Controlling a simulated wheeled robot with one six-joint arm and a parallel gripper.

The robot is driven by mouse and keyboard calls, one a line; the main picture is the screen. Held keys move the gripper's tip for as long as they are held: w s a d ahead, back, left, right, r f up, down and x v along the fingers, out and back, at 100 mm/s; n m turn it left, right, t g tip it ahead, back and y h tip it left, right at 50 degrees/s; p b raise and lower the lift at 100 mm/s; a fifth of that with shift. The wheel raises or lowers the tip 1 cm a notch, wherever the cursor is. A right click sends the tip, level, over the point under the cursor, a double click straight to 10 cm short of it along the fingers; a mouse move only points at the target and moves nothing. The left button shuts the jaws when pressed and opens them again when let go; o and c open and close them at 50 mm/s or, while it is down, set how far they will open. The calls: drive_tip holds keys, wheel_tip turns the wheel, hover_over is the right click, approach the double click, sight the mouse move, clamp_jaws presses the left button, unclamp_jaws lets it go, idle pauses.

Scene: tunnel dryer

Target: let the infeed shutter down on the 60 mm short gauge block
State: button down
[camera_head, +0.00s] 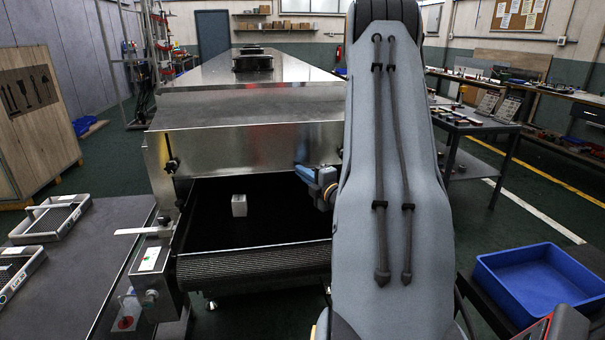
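A small pale block (239,205), likely the gauge block, stands upright on the dark conveyor belt (255,262) in the tunnel's infeed opening. A steel front panel (240,152), which looks like the infeed shutter, spans above the opening, with its lower edge well above the block. A dark knob (171,166) sits at its left side; its right end is hidden behind my arm. My gripper (303,174), a blue-grey shape, shows beside my arm at the right of the opening, near the panel's lower edge, right of and above the block. Whether its fingers are open is too small to tell.
My arm blocks the view right of the opening. A side table (85,265) with wire-mesh trays (50,218) stands left. A blue bin (540,283) is at lower right. A wooden crate (38,125) stands far left. Green floor is partly clear on the right.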

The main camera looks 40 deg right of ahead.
wheel_tip(320, 180, down, 4)
drive_tip(key=b, duration=0.3)
idle(0.4)
drive_tip(key=c, duration=2)
unclamp_jaws()
drive_tip(key=s+a+b, duration=0.1)
drive_tip(key=s, duration=0.6)
drive_tip(key=shift+s+a, duration=0.15)
drive_tip(key=shift+s, duration=0.2)
drive_tip(key=shift+c, duration=0.2)
